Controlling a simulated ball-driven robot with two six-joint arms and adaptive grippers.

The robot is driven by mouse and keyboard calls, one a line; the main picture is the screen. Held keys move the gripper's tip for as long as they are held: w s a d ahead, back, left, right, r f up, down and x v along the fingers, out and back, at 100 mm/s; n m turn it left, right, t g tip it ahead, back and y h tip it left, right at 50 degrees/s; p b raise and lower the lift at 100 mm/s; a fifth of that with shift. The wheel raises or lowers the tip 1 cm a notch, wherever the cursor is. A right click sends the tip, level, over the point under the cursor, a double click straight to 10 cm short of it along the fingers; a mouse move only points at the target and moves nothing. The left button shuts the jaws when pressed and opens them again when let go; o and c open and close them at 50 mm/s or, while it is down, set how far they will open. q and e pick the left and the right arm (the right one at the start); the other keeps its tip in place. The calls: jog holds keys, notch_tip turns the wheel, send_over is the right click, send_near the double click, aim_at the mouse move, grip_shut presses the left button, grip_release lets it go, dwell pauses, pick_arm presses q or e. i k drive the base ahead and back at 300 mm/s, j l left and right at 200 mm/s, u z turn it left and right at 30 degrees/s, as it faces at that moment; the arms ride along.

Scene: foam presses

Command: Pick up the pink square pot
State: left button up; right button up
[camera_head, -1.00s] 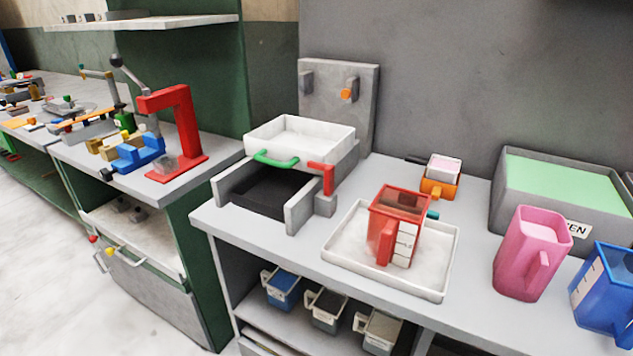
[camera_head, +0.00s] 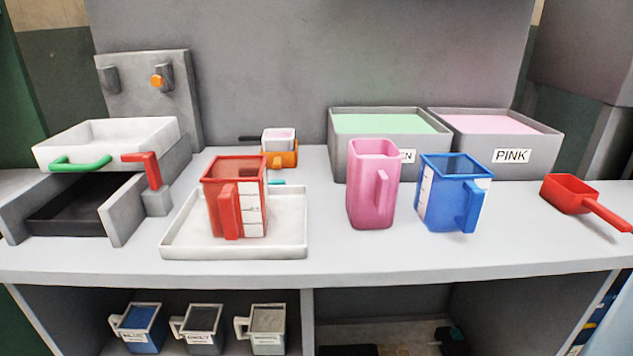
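The pink square pot (camera_head: 366,205) stands upright on the grey counter, right of the middle in the head view. Its handle faces the front right. A pale pink fill shows at its open top. It stands just left of a blue square pot (camera_head: 441,205) and in front of a grey bin with light green contents (camera_head: 345,150). Neither of my grippers is in view.
A red pot (camera_head: 223,201) stands in a white tray (camera_head: 176,247) left of the pink pot. A bin labelled PINK (camera_head: 543,152) is at the back right. A red scoop (camera_head: 567,194) lies far right. The counter (camera_head: 335,254) in front of the pink pot is clear.

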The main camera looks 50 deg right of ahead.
aim_at(374, 167)
jog(key=z, duration=1.85)
